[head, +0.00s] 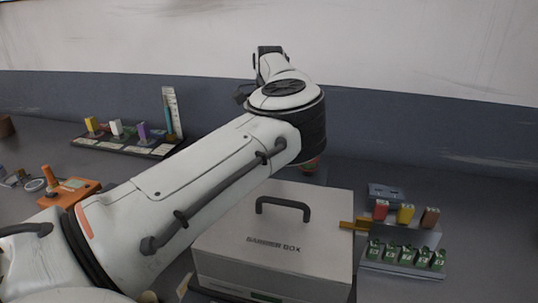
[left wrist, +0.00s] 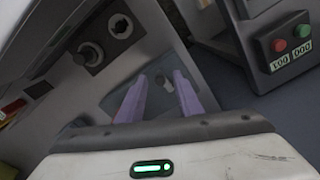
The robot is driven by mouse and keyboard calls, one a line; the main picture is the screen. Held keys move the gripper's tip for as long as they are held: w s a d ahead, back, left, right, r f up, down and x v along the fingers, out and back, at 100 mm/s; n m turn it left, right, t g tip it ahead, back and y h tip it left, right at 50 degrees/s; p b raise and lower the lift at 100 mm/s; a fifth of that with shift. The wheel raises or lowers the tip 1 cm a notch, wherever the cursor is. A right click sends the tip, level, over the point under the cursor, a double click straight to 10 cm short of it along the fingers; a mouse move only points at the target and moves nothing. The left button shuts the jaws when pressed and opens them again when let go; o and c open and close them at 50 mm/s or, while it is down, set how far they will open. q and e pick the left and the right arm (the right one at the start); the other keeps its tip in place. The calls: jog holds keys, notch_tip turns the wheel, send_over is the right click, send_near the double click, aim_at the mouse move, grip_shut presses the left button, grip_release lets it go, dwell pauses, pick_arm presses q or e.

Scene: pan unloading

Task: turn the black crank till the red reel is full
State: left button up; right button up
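I cannot make out the black crank or the red reel for certain in either view. A small red patch (head: 311,164) shows just below the bend of my left arm in the head view; most of it is hidden. In the left wrist view my left gripper (left wrist: 160,76) has two purple fingers standing apart, with a grey panel beyond them. A small pale fitting (left wrist: 165,83) shows between the fingers, and I cannot tell whether they touch it. Round black knobs (left wrist: 91,54) sit on the panel to the left. My right gripper is in neither view.
A rack (head: 405,260) of green, red and yellow pieces is at right. A dark tray (head: 110,145) and an orange block (head: 70,190) are at left. The left wrist view shows a red-and-green button box (left wrist: 285,62).

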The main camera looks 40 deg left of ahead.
pick_arm(q)
grip_shut()
jog(key=shift+a, duration=0.1)
